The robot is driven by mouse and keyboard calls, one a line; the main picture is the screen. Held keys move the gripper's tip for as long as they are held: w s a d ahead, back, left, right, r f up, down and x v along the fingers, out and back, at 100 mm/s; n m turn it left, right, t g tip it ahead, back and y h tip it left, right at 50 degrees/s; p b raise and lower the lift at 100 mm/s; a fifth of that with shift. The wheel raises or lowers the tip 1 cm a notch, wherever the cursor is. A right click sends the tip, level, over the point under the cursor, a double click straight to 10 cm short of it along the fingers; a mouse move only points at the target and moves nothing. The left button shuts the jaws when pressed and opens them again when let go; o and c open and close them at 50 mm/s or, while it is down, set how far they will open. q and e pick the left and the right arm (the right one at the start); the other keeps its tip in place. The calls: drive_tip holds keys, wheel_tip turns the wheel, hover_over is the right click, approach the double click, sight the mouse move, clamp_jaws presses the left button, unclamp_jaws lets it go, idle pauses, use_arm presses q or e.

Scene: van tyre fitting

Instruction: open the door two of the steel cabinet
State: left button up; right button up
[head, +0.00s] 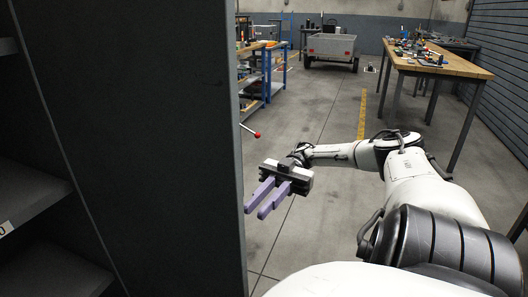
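The dark grey steel cabinet fills the left of the head view, with open shelves (38,200) at the far left. A tall dark panel (150,140) stands beside the shelves; I cannot tell whether it is an open door or the cabinet's side wall. No door number is readable. My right gripper (256,211) is just right of the panel's near edge (238,130). Its two purple fingers are apart with nothing between them. I cannot tell whether the fingertips touch the panel. My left gripper is not in view.
A thin rod with a red knob (257,134) shows just beyond the panel edge. A blue-framed workbench (268,72) and a grey trailer (331,46) stand behind. A wooden table with tools (440,62) is at the right. The floor (330,105) between them is clear.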

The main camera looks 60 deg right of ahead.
use_arm(q)
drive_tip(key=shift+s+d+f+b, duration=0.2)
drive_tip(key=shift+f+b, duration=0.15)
drive_tip(key=shift+b, duration=0.5)
use_arm(e)
drive_tip(key=shift+s+d, duration=0.1)
drive_tip(key=shift+d, duration=0.75)
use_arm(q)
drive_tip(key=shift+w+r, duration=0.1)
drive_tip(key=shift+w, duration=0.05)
